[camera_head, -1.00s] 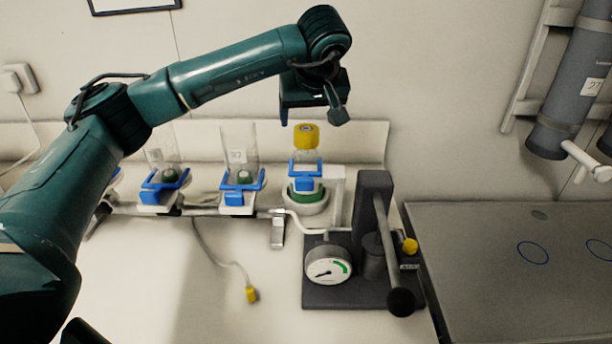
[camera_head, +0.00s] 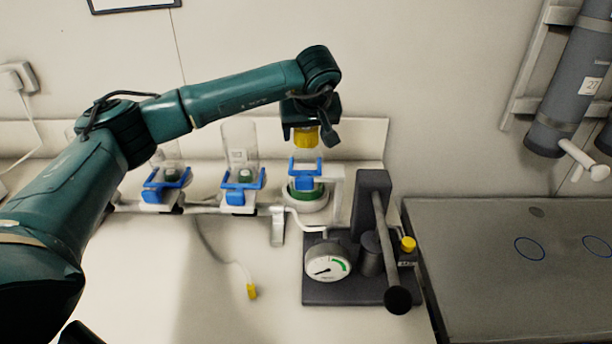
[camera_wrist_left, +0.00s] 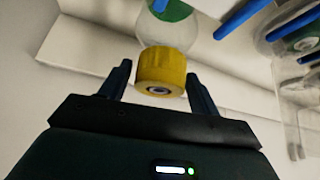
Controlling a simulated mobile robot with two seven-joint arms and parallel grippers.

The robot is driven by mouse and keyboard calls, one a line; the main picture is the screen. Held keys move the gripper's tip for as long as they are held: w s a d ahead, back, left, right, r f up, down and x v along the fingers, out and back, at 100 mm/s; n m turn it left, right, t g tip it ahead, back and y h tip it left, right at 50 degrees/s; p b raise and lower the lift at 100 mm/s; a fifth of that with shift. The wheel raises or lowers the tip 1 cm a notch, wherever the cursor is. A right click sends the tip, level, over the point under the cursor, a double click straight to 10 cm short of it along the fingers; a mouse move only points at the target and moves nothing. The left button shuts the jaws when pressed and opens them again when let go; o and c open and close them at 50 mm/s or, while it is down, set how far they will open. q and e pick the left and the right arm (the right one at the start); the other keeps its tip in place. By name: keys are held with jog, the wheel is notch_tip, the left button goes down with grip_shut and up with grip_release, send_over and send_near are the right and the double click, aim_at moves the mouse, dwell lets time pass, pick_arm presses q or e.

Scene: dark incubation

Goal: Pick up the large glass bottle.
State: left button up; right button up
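The large glass bottle (camera_head: 306,167) has a yellow cap (camera_head: 305,137) and stands upright in a green and white holder (camera_head: 307,197) with a blue clamp (camera_head: 304,172) around its body. My left gripper (camera_head: 305,128) is directly above it, pointing down, at the height of the cap. In the left wrist view the two fingers of the left gripper (camera_wrist_left: 160,80) are open on either side of the yellow cap (camera_wrist_left: 161,70), with gaps showing between fingers and cap. The clear bottle body (camera_wrist_left: 172,33) shows beyond the cap. My right gripper is not in view.
Two clear vessels (camera_head: 240,150) in blue clamps stand to the left on the same rail. A dark press-like device with a gauge (camera_head: 327,262) and a lever (camera_head: 386,255) stands in front right. A grey table (camera_head: 500,290) is at right. The white surface at front left is mostly clear.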

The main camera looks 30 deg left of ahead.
pick_arm(q)
grip_shut()
dwell(0.5)
jog(key=shift+r, duration=0.1)
